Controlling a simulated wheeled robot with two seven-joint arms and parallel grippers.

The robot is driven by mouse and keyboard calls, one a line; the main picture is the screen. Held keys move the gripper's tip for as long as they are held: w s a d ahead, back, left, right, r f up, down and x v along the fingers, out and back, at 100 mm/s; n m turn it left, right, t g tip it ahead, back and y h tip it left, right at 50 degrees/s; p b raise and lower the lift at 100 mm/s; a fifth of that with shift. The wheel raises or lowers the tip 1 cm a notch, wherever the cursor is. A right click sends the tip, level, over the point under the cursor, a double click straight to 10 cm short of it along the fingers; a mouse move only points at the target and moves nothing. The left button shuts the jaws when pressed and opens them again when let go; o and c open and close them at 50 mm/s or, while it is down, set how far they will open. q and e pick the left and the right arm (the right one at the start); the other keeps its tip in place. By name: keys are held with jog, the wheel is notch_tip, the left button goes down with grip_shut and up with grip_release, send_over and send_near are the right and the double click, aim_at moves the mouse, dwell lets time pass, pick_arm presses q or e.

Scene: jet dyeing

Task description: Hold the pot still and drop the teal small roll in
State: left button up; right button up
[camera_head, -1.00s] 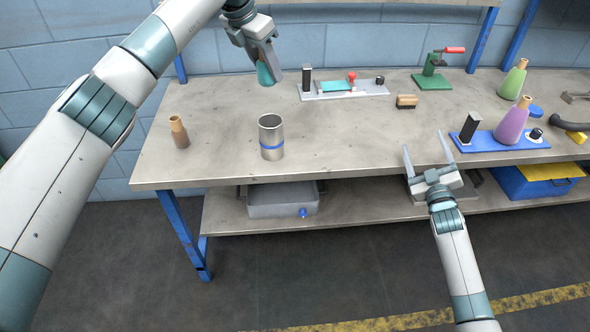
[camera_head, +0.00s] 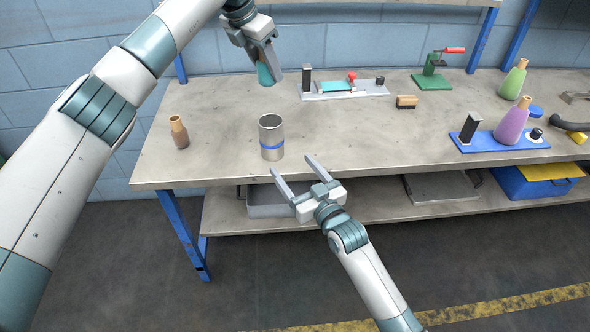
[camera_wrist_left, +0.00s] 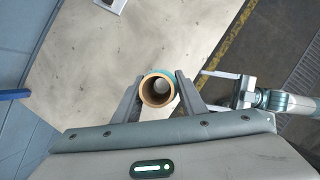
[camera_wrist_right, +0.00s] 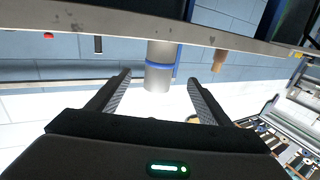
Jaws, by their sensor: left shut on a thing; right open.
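The pot (camera_head: 271,150) is a steel cylinder with a blue band, upright near the bench's front edge. It also shows ahead, between the fingers, in the right wrist view (camera_wrist_right: 159,75). My left gripper (camera_head: 270,80) is shut on the teal small roll (camera_head: 264,74), held in the air above the bench. In the left wrist view the roll (camera_wrist_left: 146,94) shows its hollow brown core end-on between the fingers. My right gripper (camera_head: 293,166) is open and empty, just in front of the bench edge and below the pot, not touching it.
A brown-tan roll (camera_head: 179,133) stands at the bench's left. A grey tray fixture (camera_head: 345,94), a brush (camera_head: 406,102) and a green clamp (camera_head: 432,80) are behind and to the right. A purple cone (camera_head: 512,124) is on a blue board (camera_head: 478,146). The bench around the pot is clear.

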aim_at(277, 146)
dwell(0.4)
jog(key=shift+x, duration=6)
jog(key=c, duration=1.3)
